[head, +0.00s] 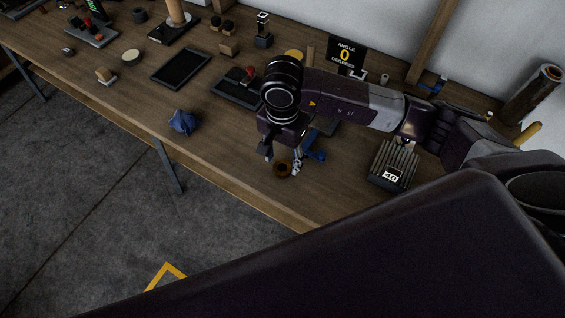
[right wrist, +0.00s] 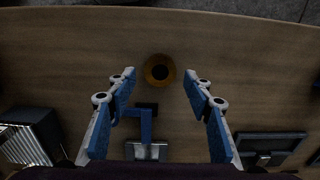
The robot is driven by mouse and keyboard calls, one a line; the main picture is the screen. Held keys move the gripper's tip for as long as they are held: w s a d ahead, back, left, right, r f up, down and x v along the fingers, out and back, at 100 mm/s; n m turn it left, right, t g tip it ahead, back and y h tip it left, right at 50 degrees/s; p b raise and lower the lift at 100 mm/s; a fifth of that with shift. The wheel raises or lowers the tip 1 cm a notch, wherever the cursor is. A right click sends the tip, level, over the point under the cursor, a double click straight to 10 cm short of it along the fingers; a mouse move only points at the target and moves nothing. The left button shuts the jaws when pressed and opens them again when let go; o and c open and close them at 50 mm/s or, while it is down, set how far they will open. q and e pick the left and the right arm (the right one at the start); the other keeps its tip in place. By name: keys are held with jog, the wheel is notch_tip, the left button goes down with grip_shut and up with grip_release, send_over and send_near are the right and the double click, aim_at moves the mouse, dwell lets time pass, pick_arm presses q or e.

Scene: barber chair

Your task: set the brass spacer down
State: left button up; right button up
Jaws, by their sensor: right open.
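The brass spacer (right wrist: 160,70) is a dark golden ring with a dark hole. It rests flat on the wooden workbench near its front edge, and in the head view the spacer (head: 282,170) sits just below my right gripper (head: 281,161). In the right wrist view the blue-padded fingers of my right gripper (right wrist: 159,78) stand wide apart. The ring lies between and slightly beyond their tips, with a gap on each side. My left gripper is not in view.
A ribbed block marked 40 (head: 395,165) stands right of the gripper. A blue bracket (right wrist: 145,122) lies behind the spacer. A blue crumpled cloth (head: 183,122) and a dark tray (head: 181,68) lie to the left.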

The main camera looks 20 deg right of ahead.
notch_tip(320, 180, up, 9)
jog(key=b, duration=0.1)
jog(key=shift+r+b, duration=0.2)
jog(key=shift+b, duration=0.2)
